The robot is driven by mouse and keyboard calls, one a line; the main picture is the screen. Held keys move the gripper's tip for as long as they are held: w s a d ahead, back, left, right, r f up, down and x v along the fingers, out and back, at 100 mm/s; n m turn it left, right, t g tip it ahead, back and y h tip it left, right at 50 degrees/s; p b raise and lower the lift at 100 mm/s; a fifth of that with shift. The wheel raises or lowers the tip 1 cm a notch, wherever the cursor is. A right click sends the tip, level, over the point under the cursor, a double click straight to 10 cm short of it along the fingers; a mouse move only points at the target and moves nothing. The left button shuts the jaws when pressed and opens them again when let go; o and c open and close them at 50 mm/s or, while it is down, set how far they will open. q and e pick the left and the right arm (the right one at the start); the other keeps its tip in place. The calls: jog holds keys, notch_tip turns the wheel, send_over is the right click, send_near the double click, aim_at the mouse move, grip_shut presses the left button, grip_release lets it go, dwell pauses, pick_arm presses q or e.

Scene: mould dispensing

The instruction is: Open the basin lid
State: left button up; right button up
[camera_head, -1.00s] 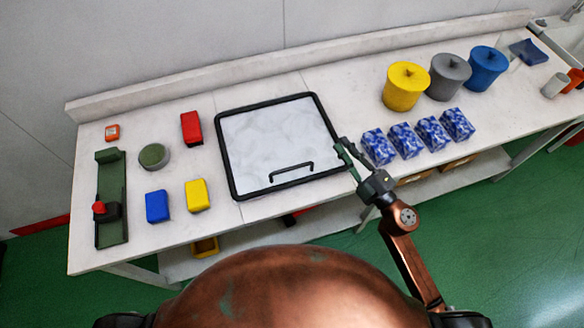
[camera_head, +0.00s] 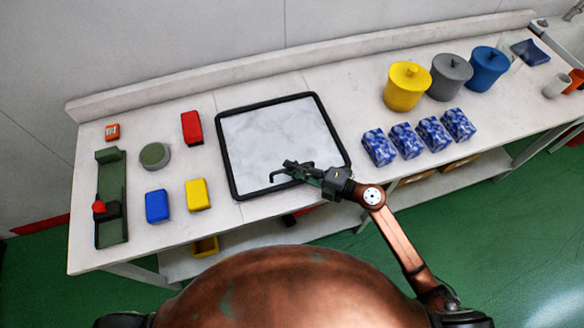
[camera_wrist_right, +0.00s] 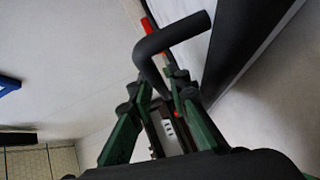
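The basin lid (camera_head: 270,135) is a white marbled panel inside a black rectangular frame, lying flat on the worktop. Its black bar handle (camera_head: 274,177) is near the front edge of the lid and also shows large in the right wrist view (camera_wrist_right: 172,38). My right gripper (camera_head: 288,168) is over the handle and hides most of it. In the right wrist view the green fingers (camera_wrist_right: 165,100) are apart, with the bent end of the handle between and just beyond them. I cannot tell whether they touch it. My left gripper is not in view.
Several blue-patterned blocks (camera_head: 404,140) stand right of the lid, with yellow (camera_head: 407,88), grey (camera_head: 451,78) and blue (camera_head: 487,71) lidded pots behind. Yellow (camera_head: 197,195), blue (camera_head: 158,206) and red (camera_head: 192,129) blocks and a green tool (camera_head: 111,190) lie left.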

jog(key=shift+w+a, duration=0.1)
jog(key=shift+a, duration=0.1)
grip_shut()
dwell(0.5)
